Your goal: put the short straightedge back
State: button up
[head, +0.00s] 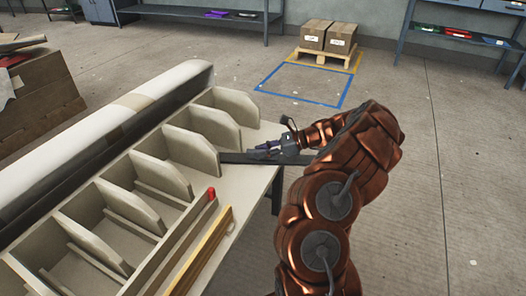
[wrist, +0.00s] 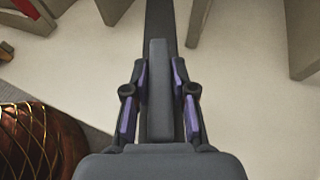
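A dark, narrow straightedge (head: 238,158) lies across the far end of the pale bench, partly past its right edge. It also shows in the wrist view (wrist: 160,18), running away between pale dividers, with a raised grey grip (wrist: 160,90) along its middle. My gripper (head: 266,147) reaches in from the right over the straightedge. In the wrist view its purple-padded fingers (wrist: 160,72) stand on both sides of the grey grip and appear closed on it. I cannot tell whether the straightedge touches the bench top.
Pale upright dividers (head: 165,178) form several open slots on the bench (head: 246,190). A yellow strip (head: 205,250) and a small red item (head: 211,192) are near its front. Boxes on a pallet (head: 322,56) stand behind a blue floor outline (head: 303,86).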

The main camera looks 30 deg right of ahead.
jog(key=o, duration=0.3)
